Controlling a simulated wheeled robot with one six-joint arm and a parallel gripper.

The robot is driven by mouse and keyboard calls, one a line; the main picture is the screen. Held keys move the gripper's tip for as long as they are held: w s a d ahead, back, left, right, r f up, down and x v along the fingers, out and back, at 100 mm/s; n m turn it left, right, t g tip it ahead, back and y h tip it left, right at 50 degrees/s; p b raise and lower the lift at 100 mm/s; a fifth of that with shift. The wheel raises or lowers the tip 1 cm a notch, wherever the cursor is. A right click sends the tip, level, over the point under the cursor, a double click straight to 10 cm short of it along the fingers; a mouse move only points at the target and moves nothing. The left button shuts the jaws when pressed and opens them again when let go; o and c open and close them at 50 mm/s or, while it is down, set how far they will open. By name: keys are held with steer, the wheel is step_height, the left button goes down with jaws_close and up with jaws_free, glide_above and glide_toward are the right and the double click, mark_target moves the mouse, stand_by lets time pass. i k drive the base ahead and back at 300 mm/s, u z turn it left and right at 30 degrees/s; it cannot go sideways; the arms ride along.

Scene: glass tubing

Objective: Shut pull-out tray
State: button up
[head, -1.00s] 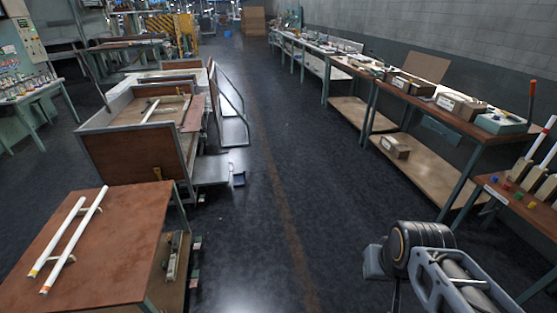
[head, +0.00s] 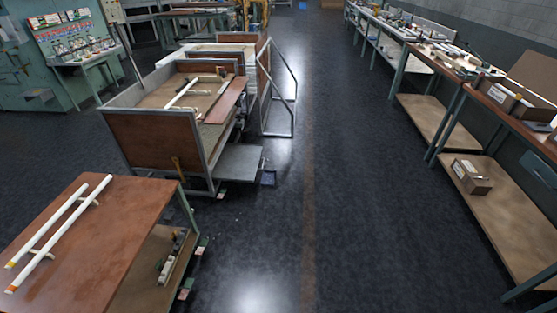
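A flat grey tray (head: 240,160) sticks out low from the right side of a wood-and-metal workstation (head: 150,138), left of the middle of the picture. It looks like the pull-out tray, and it stands out past the frame over the dark floor. Its inner end is hidden by the workstation's frame. My gripper is not in view.
A brown table (head: 110,235) with two long white tubes stands at the front left. A grey metal frame (head: 294,100) stands behind the tray. Benches with shelves (head: 490,200) line the right side. The dark aisle floor (head: 350,190) between is clear.

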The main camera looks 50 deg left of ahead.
mark_target(236, 162)
steer(key=u, duration=0.2)
steer(key=i, duration=1)
steer(key=u, duration=1.55)
steer(key=i, duration=1.85)
steer(key=z, duration=0.35)
steer(key=i, duration=1.45)
steer(key=u, duration=1)
steer(key=i, duration=0.85)
steer(key=u, duration=1.35)
steer(key=i, duration=0.25)
steer(key=u, duration=0.1)
